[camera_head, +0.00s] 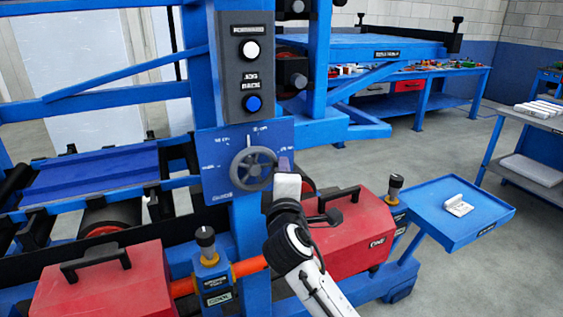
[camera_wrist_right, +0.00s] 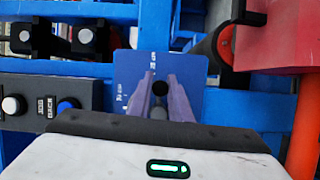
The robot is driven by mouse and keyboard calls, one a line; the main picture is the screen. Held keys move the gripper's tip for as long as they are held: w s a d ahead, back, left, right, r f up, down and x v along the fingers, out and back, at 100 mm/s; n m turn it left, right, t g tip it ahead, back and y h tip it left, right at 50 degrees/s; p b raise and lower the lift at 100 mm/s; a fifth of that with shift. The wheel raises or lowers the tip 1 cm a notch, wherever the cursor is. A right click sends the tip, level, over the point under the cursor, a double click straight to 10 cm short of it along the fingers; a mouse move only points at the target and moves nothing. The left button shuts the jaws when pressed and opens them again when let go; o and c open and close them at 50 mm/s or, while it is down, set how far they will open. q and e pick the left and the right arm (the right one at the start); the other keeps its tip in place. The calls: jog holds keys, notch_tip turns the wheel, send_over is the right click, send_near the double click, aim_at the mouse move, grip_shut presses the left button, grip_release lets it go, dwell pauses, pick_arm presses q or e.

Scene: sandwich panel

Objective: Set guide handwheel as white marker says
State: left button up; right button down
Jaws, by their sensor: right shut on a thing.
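The guide handwheel (camera_head: 253,169) is a dark grey spoked wheel on a blue dial panel (camera_head: 215,165) below the button box. The panel has white scale marks and lettering along its top and sides. A short white line shows just above the wheel's rim, near the top. My right gripper (camera_head: 283,170) is at the wheel's right side, shut on it. In the right wrist view the two fingers (camera_wrist_right: 160,95) point at the blue panel, with a dark round part of the wheel (camera_wrist_right: 160,88) between them. My left gripper is not in view.
The button box (camera_head: 250,75) with white and blue buttons is above the panel. Red boxes with black handles stand below, one left (camera_head: 105,285) and one right (camera_head: 350,240). A blue tray (camera_head: 440,220) is at the right. Open floor lies beyond.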

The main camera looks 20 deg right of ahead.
jog(key=shift+a+f+m+g+y+p, duration=0.1)
jog(key=shift+f+m+g+y+p, duration=0.2)
jog(key=shift+f+m+p, duration=0.4)
jog(key=shift+f+m+g+y+p, duration=0.1)
jog(key=shift+f+m+g+p, duration=0.25)
jog(key=shift+m, duration=0.65)
jog(key=c, duration=1.6)
grip_release()
jog(key=shift+c, duration=0.2)
jog(key=shift+r, duration=0.1)
